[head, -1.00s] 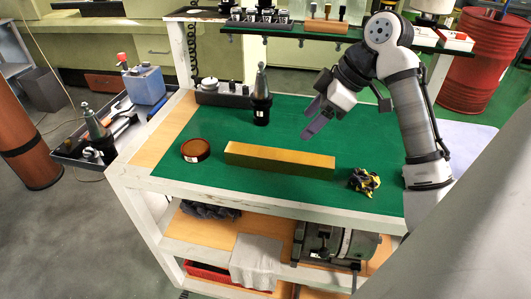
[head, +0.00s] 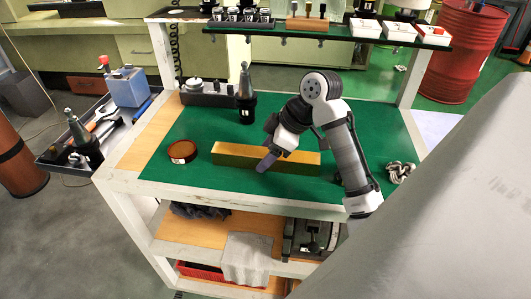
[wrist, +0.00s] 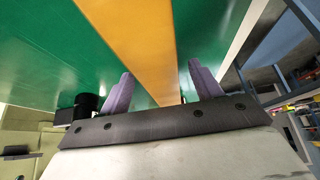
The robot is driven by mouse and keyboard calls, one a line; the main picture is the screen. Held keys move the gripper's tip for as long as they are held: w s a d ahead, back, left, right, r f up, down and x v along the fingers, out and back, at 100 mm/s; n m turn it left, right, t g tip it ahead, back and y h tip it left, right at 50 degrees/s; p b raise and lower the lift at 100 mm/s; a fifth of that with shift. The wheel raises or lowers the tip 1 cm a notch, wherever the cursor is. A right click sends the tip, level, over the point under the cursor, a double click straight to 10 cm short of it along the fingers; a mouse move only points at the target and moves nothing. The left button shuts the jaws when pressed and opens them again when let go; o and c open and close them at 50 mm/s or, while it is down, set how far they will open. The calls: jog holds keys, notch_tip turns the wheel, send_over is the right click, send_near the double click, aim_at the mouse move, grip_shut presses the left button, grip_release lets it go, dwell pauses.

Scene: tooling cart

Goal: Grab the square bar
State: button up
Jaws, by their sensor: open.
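The square bar (head: 230,154) is a long golden bar lying on the green top of the cart. My gripper (head: 267,161) is at the bar's middle in the head view, pointing down, and hides part of it. In the wrist view the bar (wrist: 135,35) runs between the two purple fingers of my gripper (wrist: 161,88). The fingers are open, one on each side of the bar, with green surface showing beside them. I cannot tell whether either finger touches the bar.
A brown round dish (head: 182,151) lies left of the bar. A dark tool holder with a metal cone (head: 246,105) stands behind it. A grey knotted thing (head: 400,172) lies right of my arm. A shelf (head: 325,32) with small boxes spans the back.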

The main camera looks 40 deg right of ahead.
jog(key=shift+w+a+f, duration=0.15)
jog(key=shift+w+f, duration=0.05)
jog(key=shift+f, duration=0.3)
grip_shut()
jog(key=shift+r, duration=0.15)
